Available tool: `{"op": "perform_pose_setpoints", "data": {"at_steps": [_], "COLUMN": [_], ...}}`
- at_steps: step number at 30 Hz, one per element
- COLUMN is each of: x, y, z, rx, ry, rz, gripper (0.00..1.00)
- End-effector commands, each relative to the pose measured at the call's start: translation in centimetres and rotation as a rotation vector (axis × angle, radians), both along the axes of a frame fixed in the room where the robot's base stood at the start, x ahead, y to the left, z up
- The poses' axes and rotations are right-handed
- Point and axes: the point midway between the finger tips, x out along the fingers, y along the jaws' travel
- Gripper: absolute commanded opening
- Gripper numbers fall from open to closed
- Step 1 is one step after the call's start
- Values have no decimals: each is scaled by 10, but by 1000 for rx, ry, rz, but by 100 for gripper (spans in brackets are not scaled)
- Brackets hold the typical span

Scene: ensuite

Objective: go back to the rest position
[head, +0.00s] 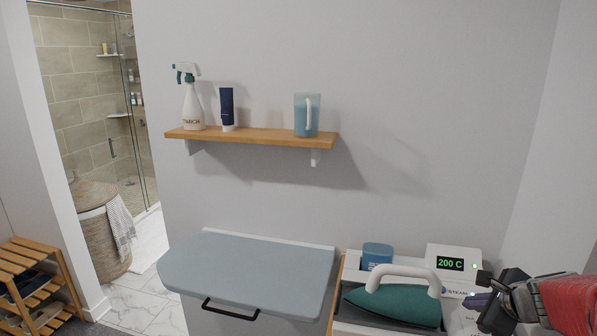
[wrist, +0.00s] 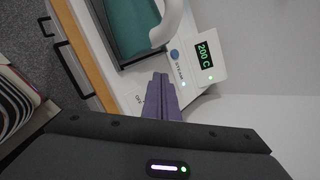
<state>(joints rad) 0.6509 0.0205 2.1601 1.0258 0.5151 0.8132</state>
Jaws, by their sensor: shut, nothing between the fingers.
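My gripper (head: 477,300) is at the lower right of the head view, beside the steam station. Its purple fingers also show in the wrist view (wrist: 160,90). They are closed together with nothing between them. The steam station (head: 453,258) is white with a green "200 C" display, and it also shows at the top of the wrist view (wrist: 190,65). A teal iron (head: 395,306) with a white handle lies in front of it, to the left of my gripper. My gripper appears apart from the iron. Part of the station is hidden behind my gripper.
A grey-blue ironing board (head: 250,265) with a black handle lies to the left. A blue container (head: 377,255) stands behind the iron. A wall shelf (head: 255,137) holds a spray bottle (head: 193,106), a dark tube (head: 227,106) and a blue jug (head: 306,116). Bare wall is above my gripper.

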Motion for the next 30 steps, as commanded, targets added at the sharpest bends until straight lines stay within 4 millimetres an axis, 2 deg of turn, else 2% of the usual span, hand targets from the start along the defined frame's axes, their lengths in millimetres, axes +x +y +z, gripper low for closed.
{"op": "perform_pose_setpoints", "data": {"at_steps": [5, 11, 17, 24, 30], "x": [-13, -36, -67, -115, -153], "y": [7, 26, 67, 126, 161], "z": [-13, -25, -27, -19, -10], "rx": [-74, -188, -361, -618, -819], "ry": [48, 113, 177, 245, 284], "rz": [124, 321, 630, 1073, 1382], "gripper": [0, 0, 0, 0, 0]}}
